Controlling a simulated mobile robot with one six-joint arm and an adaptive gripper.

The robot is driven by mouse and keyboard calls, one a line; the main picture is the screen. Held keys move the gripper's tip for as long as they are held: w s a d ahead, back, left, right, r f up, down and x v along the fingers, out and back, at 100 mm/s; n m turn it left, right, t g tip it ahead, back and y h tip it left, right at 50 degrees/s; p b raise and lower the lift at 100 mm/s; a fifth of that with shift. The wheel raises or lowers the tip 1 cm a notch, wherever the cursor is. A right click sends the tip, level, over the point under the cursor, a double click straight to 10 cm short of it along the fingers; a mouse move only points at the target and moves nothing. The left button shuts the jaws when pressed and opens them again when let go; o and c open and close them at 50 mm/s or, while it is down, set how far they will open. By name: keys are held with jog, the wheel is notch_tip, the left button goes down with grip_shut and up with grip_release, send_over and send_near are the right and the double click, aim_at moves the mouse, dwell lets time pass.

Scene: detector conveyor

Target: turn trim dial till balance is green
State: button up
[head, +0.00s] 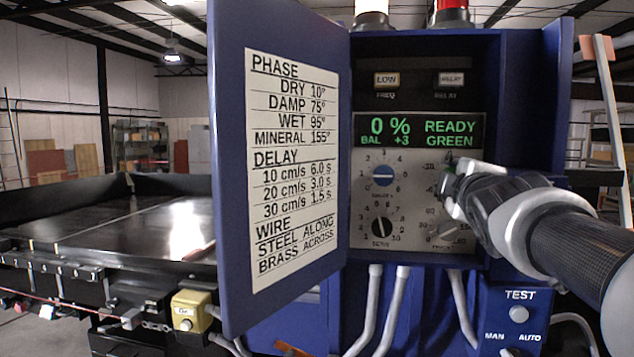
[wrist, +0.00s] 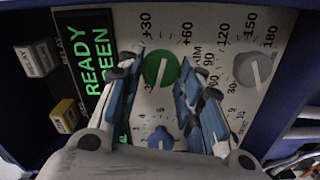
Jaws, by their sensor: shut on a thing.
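The trim dial (wrist: 160,68) is a green knob with a white pointer line, beside the TRIM lettering in the wrist view. My gripper (wrist: 158,82) has its two blue-grey fingers on either side of the dial, shut on it. In the head view my gripper (head: 455,182) reaches in from the right and hides most of that dial. The display (head: 418,131) reads 0 %, BAL +3, READY and GREEN in green letters. Part of the display (wrist: 90,65) shows in the wrist view, turned on its side.
A blue dial (head: 383,175) and a black dial (head: 381,228) sit left of my gripper. A grey dial (head: 443,232) is below it. The open cabinet door (head: 230,150) with a settings chart stands at the left.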

jog(key=shift+n, duration=0.6)
jog(key=o, duration=1.1)
jog(key=shift+c, duration=0.2)
